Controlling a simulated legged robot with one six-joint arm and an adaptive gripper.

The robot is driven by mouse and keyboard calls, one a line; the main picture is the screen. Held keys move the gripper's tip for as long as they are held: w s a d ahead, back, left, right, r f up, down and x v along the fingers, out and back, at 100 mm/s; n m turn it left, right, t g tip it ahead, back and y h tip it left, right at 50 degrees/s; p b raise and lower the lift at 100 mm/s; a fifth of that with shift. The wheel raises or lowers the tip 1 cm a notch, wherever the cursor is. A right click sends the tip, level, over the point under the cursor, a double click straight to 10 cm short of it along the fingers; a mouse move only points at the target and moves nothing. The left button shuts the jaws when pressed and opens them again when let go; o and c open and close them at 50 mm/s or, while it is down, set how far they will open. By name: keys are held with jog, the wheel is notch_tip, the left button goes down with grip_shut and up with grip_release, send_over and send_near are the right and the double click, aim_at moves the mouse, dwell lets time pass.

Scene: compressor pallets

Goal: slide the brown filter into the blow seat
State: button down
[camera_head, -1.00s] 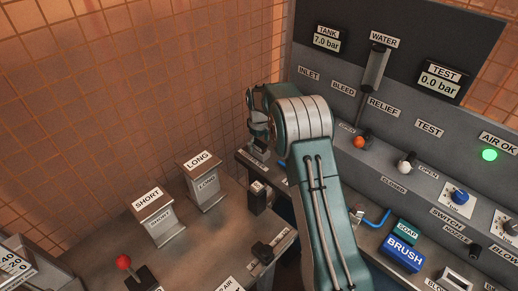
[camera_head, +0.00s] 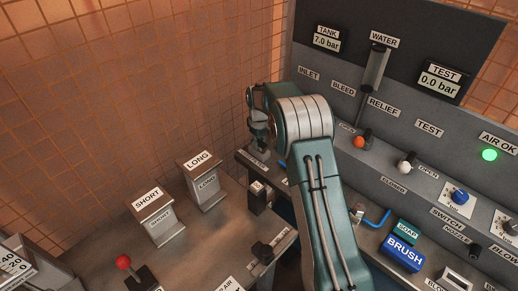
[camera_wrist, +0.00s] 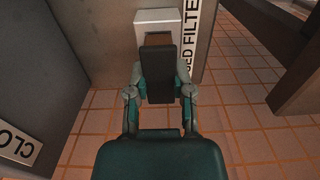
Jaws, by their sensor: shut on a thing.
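My gripper (camera_wrist: 159,88) is shut on a dark block with a brown face, which I take as the brown filter (camera_wrist: 157,39). The block stands upright between the two fingers in the wrist view. A pale grey box (camera_wrist: 157,16) is right behind it, beside a white label partly reading "ED FILTE". I cannot tell whether the block touches that box. In the head view my gripper (camera_head: 259,130) is at the far end of the bench, partly behind my arm, and the filter is not clear. A label starting "BLO" is cut off at the bottom right; the blow seat is not clearly visible.
SHORT (camera_head: 154,216) and LONG (camera_head: 203,185) stands are to the left, with a red-knobbed lever (camera_head: 124,262) in front. A valve panel (camera_head: 420,150) runs along the right. SOAP (camera_head: 407,231) and BRUSH (camera_head: 403,254) blocks sit below it. Tiled floor shows in the wrist view.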

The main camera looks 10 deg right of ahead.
jog(key=shift+r, duration=2.75)
jog(key=shift+r, duration=0.1)
jog(key=shift+r, duration=0.3)
